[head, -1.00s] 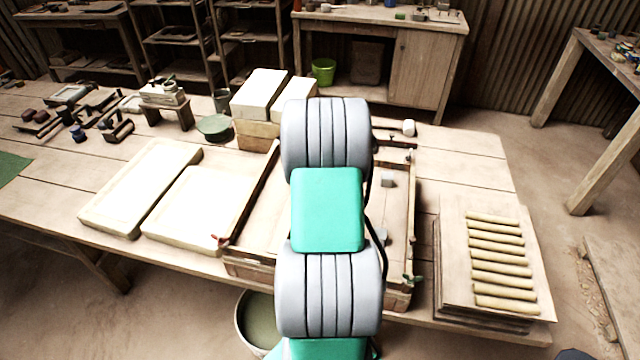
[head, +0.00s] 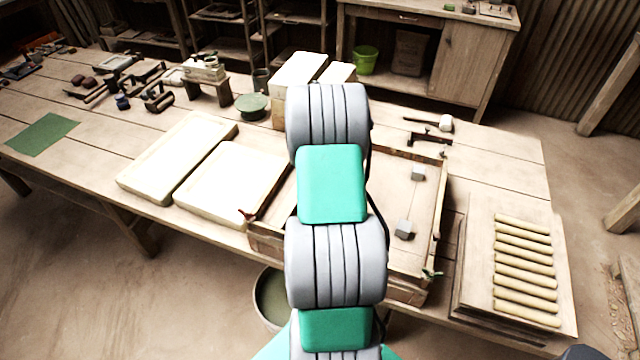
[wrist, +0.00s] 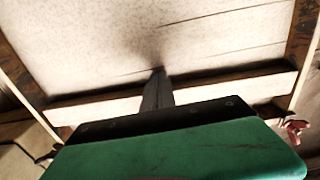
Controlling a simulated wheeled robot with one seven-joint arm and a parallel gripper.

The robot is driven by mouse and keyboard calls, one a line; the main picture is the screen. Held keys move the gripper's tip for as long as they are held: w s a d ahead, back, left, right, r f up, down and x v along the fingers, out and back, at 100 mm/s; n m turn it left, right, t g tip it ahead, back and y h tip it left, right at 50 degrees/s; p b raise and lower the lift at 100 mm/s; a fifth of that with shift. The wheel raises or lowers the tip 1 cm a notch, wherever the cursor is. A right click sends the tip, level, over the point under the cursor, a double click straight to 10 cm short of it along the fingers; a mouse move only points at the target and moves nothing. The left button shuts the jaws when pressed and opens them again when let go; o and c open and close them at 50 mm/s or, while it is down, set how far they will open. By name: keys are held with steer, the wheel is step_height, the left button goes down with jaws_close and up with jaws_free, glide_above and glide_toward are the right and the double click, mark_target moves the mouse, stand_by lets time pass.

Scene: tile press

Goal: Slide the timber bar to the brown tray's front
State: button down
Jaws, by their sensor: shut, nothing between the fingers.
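The brown tray (head: 440,215) is a shallow wood-framed box on the table, its middle and left part covered by my arm in the head view. In the wrist view its pale speckled floor and brown side (wrist: 18,72) show. A long bar-like strip (wrist: 225,91), pale with a dark brown face, crosses the wrist view between the sides. I take it for the timber bar, but cannot rule out a tray wall. My gripper (wrist: 158,74) is shut and empty, its tip over this strip; contact is unclear. The head view hides my gripper and the bar.
Two grey blocks (head: 404,228) (head: 418,173) lie in the tray's right part. Pale slabs (head: 232,180) lie left of it. A board with several rolls (head: 522,270) lies to the right. A red clamp-like piece (head: 247,215) sits at the tray's near-left corner.

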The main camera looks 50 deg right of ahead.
steer(key=shift+w+a+b, duration=0.1)
steer(key=shift+w+a, duration=0.2)
steer(key=shift+w, duration=0.55)
steer(key=shift+w+a+b, duration=0.15)
steer(key=shift+w+a, duration=0.2)
steer(key=shift+w, duration=0.5)
steer(key=shift+w+a+b, duration=0.1)
steer(key=shift+w+a, duration=0.2)
steer(key=shift+w, duration=0.55)
